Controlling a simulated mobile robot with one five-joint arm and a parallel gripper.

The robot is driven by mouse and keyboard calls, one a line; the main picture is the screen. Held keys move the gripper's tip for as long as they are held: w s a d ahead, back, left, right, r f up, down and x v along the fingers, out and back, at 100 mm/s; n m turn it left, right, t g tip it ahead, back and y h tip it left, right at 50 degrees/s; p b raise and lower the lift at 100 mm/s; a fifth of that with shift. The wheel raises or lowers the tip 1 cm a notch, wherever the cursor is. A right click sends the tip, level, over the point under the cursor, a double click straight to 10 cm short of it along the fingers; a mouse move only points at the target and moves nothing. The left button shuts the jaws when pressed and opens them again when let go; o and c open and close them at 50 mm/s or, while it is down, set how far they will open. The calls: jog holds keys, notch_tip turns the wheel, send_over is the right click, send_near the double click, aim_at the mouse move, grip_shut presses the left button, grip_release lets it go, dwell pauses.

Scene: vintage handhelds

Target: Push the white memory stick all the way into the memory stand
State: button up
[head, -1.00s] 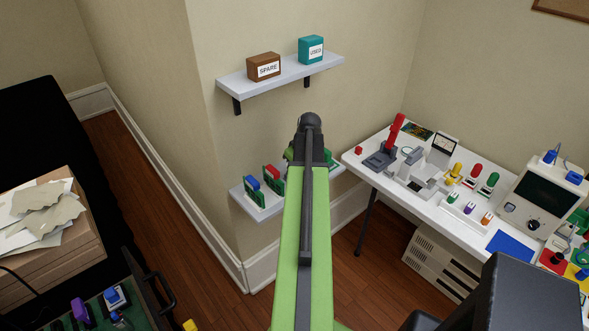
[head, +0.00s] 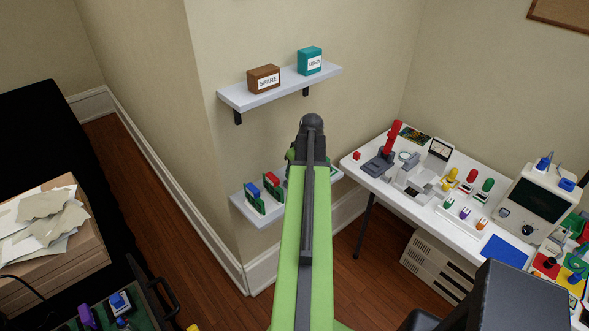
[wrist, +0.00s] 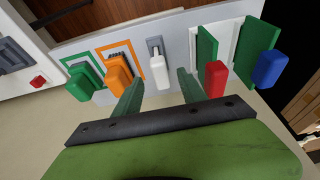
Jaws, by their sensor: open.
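The white memory stick (wrist: 160,72) stands in a small grey memory stand (wrist: 154,45) on the light shelf in the wrist view. Much of the stick's white body shows outside the stand; how deep it sits I cannot tell. My gripper (wrist: 160,82) is open, with one dark green finger on each side of the stick's near end. I see gaps between the fingers and the stick, and no clear contact. In the head view my arm hides the stick, the stand and the fingers.
A cluttered white bench (head: 415,207) stands right.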

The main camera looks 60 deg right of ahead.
jog(key=p+v, duration=1.1)
jog(key=v, duration=0.2)
jog(key=shift+s, duration=0.15)
